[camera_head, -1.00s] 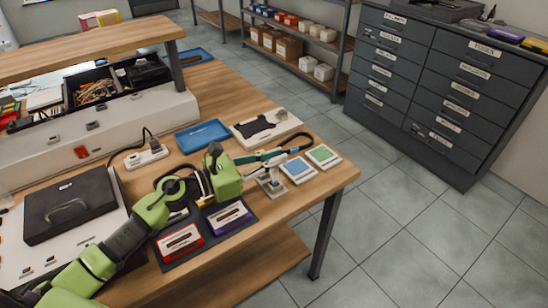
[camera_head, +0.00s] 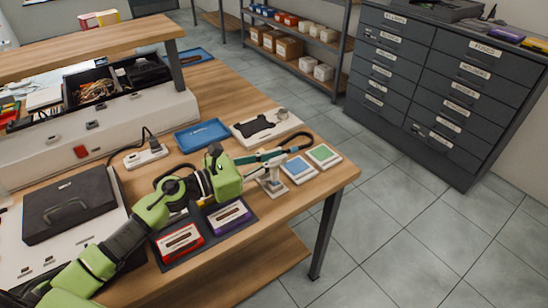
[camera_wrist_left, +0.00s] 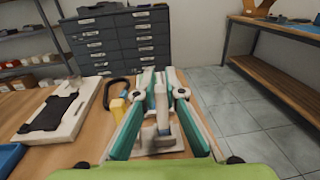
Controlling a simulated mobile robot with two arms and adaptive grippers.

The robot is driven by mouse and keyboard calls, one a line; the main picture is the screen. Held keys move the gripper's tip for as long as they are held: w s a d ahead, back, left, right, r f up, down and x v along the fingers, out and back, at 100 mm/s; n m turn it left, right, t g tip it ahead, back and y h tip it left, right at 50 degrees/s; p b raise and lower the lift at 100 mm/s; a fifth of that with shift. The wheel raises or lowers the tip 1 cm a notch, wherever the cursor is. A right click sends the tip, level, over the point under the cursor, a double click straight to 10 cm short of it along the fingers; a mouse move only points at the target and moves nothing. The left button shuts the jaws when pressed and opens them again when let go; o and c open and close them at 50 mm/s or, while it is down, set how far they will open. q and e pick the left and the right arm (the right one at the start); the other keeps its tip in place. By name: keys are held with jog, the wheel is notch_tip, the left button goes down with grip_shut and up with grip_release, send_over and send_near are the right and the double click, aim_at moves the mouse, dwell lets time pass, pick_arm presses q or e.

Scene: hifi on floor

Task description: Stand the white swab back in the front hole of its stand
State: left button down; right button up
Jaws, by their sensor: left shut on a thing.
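My left gripper (camera_head: 277,160) reaches in over the right front of the workbench. Its green and pale fingers are shut on the white swab. In the left wrist view the swab (camera_wrist_left: 162,112) shows as a narrow pale upright piece between the fingertips (camera_wrist_left: 163,92). The pale stand (camera_head: 271,186) is on the bench directly below the fingertips; it also shows in the left wrist view (camera_wrist_left: 168,146). The fingers hide much of the swab and of the stand's top. I cannot tell whether the swab's lower end is in a hole. My right gripper is out of view.
A blue-topped box (camera_head: 298,168) and a green-topped box (camera_head: 323,156) lie right of the stand. A black loop (camera_head: 298,137) lies behind the gripper. Red (camera_head: 180,242) and purple (camera_head: 229,215) cases lie left on a dark mat. The bench edge is close in front.

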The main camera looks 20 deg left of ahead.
pick_arm(q)
jog(key=shift+f, duration=0.15)
jog(key=c, duration=2)
grip_release()
jog(key=shift+d, duration=0.1)
jog(key=shift+s, duration=0.1)
jog(key=shift+f, duration=0.1)
